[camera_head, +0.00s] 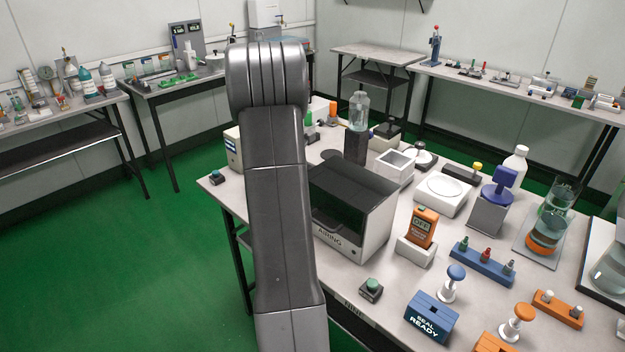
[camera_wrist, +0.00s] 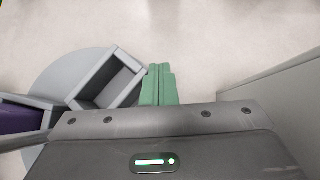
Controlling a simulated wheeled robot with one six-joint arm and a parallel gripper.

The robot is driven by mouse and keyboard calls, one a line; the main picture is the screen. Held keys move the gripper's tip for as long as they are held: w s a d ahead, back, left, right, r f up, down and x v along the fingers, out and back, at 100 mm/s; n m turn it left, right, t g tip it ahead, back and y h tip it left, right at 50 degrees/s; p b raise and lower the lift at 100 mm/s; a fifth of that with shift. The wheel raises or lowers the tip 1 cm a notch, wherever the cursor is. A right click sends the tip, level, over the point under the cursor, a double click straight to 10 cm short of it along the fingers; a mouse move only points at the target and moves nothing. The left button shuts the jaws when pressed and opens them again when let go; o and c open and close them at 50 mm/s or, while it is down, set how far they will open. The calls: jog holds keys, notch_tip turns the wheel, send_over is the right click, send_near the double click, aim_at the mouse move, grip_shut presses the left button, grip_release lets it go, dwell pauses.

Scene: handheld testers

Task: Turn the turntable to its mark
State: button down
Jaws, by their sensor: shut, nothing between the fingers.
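In the wrist view a flat grey disc (camera_wrist: 50,72), which looks like the turntable, lies on the pale tabletop at the left. A grey open-topped box (camera_wrist: 109,79) stands on it, partly over its right edge. A purple block (camera_wrist: 22,118) shows at the left. My gripper (camera_wrist: 158,70) has green fingers, shut together and empty, just right of the box's corner. I cannot tell whether they touch it. The lower part of the disc is hidden by the blocks and my gripper body. I see no clear mark. In the head view my arm hides my gripper.
A grey wall-like panel (camera_wrist: 282,84) stands right of my gripper in the wrist view; bare tabletop lies above the fingers. In the head view, a dark-fronted case (camera_head: 352,205) stands right of my arm, with bottles, testers and a blue rack (camera_head: 483,265) crowding the table beyond.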

jog(key=shift+w+d+n, duration=0.1)
jog(key=shift+w+n, duration=0.2)
dwell(0.5)
